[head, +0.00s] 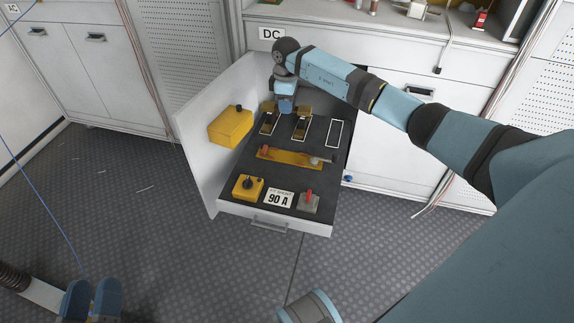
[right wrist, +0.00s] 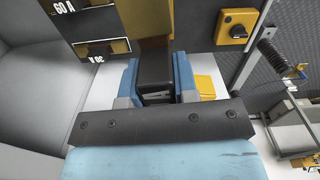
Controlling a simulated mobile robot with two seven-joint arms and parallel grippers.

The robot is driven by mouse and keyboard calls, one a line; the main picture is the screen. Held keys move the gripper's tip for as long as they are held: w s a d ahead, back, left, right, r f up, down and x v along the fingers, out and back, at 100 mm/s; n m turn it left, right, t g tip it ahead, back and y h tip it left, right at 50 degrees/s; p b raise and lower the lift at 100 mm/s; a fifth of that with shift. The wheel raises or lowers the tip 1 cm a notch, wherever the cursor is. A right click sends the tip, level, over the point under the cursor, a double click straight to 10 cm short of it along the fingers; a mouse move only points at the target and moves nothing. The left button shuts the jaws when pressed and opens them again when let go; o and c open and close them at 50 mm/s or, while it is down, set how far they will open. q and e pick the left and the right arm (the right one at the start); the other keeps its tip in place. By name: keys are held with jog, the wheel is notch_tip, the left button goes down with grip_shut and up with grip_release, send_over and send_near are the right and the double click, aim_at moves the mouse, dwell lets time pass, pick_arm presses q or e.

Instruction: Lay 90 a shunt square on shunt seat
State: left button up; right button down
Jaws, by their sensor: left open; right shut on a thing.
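My right gripper (head: 285,108) reaches down at the back of the open drawer. In the right wrist view its blue fingers (right wrist: 157,80) are shut on a dark block with a brass-coloured part beyond it (right wrist: 155,68), which I take to be the shunt. Its lower end and any contact with the drawer are hidden. A yellow strip with raised end posts (head: 290,157), perhaps the shunt seat, lies across the drawer's middle. A "90 A" label (head: 278,199) lies near the drawer front. My left gripper (head: 90,300) is open and empty at the bottom left, far from the drawer.
Brass-coloured pieces sit in two white-outlined places (head: 300,127); a third outline (head: 335,133) is empty. A yellow box (head: 230,125) is on the drawer's left wall. A yellow knob box (head: 248,187) and a red-lever switch (head: 308,201) stand at the front.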

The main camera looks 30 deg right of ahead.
jog(key=shift+w+d+f+m, duration=0.1)
jog(key=shift+f+m, duration=0.2)
jog(key=shift+m, duration=0.1)
jog(key=b, duration=0.6)
send_over(287, 157)
notch_tip(287, 157, down, 15)
jog(key=shift+w+r, duration=0.1)
jog(key=shift+f, duration=0.4)
notch_tip(287, 157, down, 4)
jog(key=shift+f+b, duration=0.15)
jog(key=shift+b, duration=0.95)
pick_arm(q)
notch_tip(287, 157, down, 8)
jog(key=w+m+g, duration=0.1)
jog(key=m+g, duration=0.1)
jog(key=shift+w+r+m, duration=0.2)
jog(key=shift+m, duration=0.1)
pick_arm(e)
jog(key=c, duration=0.9)
grip_release()
pick_arm(q)
jog(key=shift+s+f, duration=0.1)
jog(key=shift+f, duration=0.1)
